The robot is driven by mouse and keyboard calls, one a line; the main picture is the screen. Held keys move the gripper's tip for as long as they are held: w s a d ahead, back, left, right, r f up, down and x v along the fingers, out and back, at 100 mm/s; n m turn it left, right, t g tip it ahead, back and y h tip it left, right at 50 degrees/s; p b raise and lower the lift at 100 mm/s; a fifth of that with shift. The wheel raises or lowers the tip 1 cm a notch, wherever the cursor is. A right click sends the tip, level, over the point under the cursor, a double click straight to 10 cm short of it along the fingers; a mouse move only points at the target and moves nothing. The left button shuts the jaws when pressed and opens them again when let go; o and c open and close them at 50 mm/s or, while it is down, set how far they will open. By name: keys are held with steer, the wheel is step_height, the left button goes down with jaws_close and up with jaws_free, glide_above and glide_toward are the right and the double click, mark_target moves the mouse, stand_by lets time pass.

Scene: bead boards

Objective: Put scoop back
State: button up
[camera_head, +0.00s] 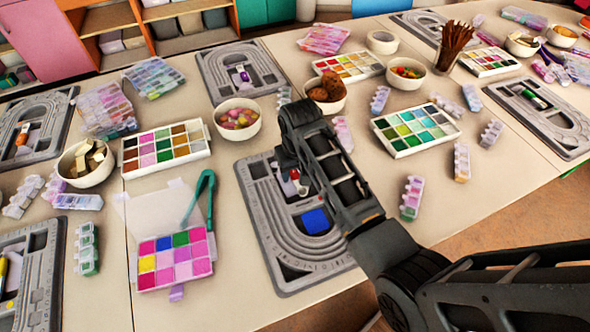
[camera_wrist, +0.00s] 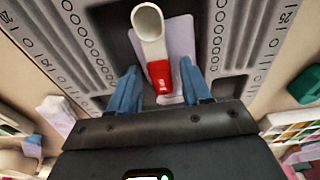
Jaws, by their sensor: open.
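The scoop (camera_wrist: 155,45) has a white bowl and a red handle end. In the wrist view it lies over a pale lilac patch in a dark recess of the grey bead board (camera_wrist: 75,60). My gripper (camera_wrist: 159,78) is open, with one blue-grey finger on each side of the red end and a gap on both sides. In the head view, the scoop (camera_head: 296,178) shows only partly beside my dark gripper (camera_head: 287,165), which hangs low over the grey bead board (camera_head: 262,215). The fingertips are hard to make out there.
A blue square (camera_head: 315,221) lies in the same board. Left of it are an open bead box (camera_head: 172,263) and green tweezers (camera_head: 200,196). Bowls of beads (camera_head: 237,119) and cookies (camera_head: 327,93) stand behind. A green bead tray (camera_head: 414,129) is at right.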

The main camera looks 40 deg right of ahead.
mark_target(297, 178)
step_height(297, 178, up, 13)
steer(key=s, duration=0.1)
steer(key=shift+s+a, duration=0.2)
steer(key=shift+a, duration=0.05)
stand_by(0.3)
